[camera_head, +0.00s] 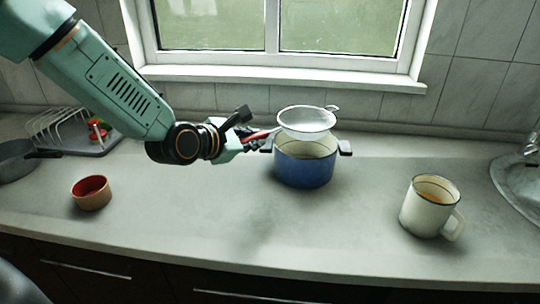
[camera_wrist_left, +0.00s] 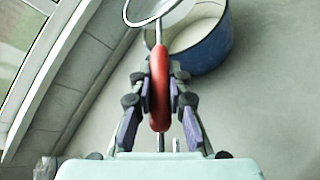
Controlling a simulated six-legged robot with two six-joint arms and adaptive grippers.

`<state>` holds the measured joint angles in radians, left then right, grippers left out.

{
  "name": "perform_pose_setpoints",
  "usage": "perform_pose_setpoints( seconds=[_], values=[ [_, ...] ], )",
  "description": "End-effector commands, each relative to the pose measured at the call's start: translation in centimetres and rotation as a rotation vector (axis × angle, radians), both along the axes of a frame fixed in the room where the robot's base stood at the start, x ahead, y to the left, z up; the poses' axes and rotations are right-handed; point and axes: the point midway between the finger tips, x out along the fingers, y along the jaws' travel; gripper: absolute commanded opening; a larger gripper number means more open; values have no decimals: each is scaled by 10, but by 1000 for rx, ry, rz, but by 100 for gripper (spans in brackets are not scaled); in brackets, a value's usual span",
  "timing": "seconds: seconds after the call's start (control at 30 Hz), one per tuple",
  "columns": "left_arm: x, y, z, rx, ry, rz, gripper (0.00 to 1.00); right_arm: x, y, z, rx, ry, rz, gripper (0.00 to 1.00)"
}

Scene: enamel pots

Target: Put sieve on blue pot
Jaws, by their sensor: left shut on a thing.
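The sieve (camera_head: 307,119) is a round metal mesh bowl with a rim and a red handle. It is held above the back part of the blue pot (camera_head: 305,170), apart from it or nearly so; the exact gap I cannot tell. The pot is open, with dark side handles and a pale inside. My left gripper (camera_head: 262,139) is shut on the sieve's red handle, to the left of the pot. In the left wrist view the red handle (camera_wrist_left: 159,90) is between the fingers, and the sieve partly covers the blue pot (camera_wrist_left: 208,48). My right gripper is not in view.
A white enamel mug (camera_head: 422,208) stands at the right, near the sink (camera_head: 515,180). A small orange-brown bowl (camera_head: 91,193) is at the left. A dish rack (camera_head: 55,128) and dark pan (camera_head: 14,160) are at the back left. The front middle counter is clear.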

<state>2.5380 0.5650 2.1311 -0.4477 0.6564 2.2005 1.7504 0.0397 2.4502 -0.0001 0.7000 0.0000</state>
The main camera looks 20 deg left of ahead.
Motion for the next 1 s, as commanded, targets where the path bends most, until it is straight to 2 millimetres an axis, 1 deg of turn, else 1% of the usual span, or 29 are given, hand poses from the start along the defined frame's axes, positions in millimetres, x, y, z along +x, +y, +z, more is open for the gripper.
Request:
perform_pose_setpoints(
  seconds=[0.03, 0.1, 0.27, 0.5, 0.57, 0.77, 1.0],
  values=[
    [0, 0, -10, 2, 2, 0, 0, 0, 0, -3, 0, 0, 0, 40],
    [0, 0, -18, 2, 1, -1, 0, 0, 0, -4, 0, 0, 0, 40],
    [1, 0, -27, 2, -1, -2, 0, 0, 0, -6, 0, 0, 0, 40],
    [1, -1, -58, 2, 0, -5, 0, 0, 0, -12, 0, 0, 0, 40],
    [1, -1, -61, 2, -1, -5, 0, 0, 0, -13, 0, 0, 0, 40],
    [1, -1, -59, 2, -3, -5, 0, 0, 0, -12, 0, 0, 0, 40],
    [1, -1, -66, 1, -3, -4, 0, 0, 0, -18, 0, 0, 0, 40]
  ],
)
